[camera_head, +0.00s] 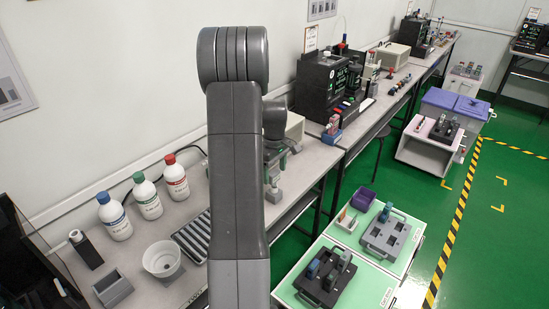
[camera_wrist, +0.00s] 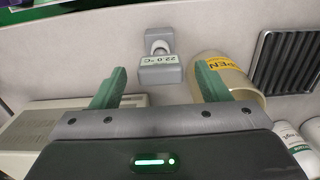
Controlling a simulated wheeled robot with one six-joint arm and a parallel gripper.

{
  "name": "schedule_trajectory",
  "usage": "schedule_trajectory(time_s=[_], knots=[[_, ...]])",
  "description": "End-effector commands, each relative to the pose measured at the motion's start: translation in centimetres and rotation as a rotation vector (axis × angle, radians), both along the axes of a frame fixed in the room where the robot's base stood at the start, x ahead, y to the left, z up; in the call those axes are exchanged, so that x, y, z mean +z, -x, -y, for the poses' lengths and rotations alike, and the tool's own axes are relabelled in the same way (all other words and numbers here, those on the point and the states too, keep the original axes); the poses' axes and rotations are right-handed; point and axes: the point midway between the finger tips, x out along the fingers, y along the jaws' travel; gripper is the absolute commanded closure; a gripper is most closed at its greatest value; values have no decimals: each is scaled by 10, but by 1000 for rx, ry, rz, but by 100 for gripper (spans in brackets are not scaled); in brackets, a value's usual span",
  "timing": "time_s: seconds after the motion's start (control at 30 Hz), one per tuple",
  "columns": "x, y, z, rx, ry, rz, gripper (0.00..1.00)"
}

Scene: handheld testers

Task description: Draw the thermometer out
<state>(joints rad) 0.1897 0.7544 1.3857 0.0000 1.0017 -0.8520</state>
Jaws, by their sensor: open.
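A small grey piece with a pale label reading 22.0 °C (camera_wrist: 160,62) stands on the bench in the wrist view, with a rounded shiny part (camera_wrist: 160,45) behind the label. I take it for the thermometer and its holder; I cannot tell where one ends and the other begins. My gripper (camera_wrist: 159,70) is open, its green fingers apart on the left and right of the labelled piece, with nothing held. A beige cup with a yellow OPEN label (camera_wrist: 238,80) sits close by the right finger. In the head view my arm hides much of this spot.
A dark ribbed rack (camera_wrist: 287,62) lies right of the cup, and white bottles (camera_wrist: 300,145) stand at lower right. A white box (camera_wrist: 50,120) is on the left. In the head view, capped bottles (camera_head: 147,198) and a white bowl (camera_head: 162,262) occupy the bench's near end.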

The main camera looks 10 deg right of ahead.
Motion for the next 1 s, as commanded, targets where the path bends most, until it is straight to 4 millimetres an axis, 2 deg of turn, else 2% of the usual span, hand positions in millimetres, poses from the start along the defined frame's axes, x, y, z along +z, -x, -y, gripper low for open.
schedule_trajectory(time_s=[0.1, 0.2, 0.57, 0.6, 0.83, 0.87, 0.9, 1.0], knots=[[-17, 0, 0, 0, -1, -2, 31], [-25, 0, 0, 0, 0, -1, 31], [-31, 0, 0, 0, 0, 0, 31], [-31, 0, 0, 0, 0, 0, 33], [-31, 0, 0, 0, 0, 0, 78], [-31, 0, 0, 0, 0, 0, 79], [-31, 0, 0, 0, 0, 0, 63], [-31, 0, 0, 0, 0, 0, 82]])
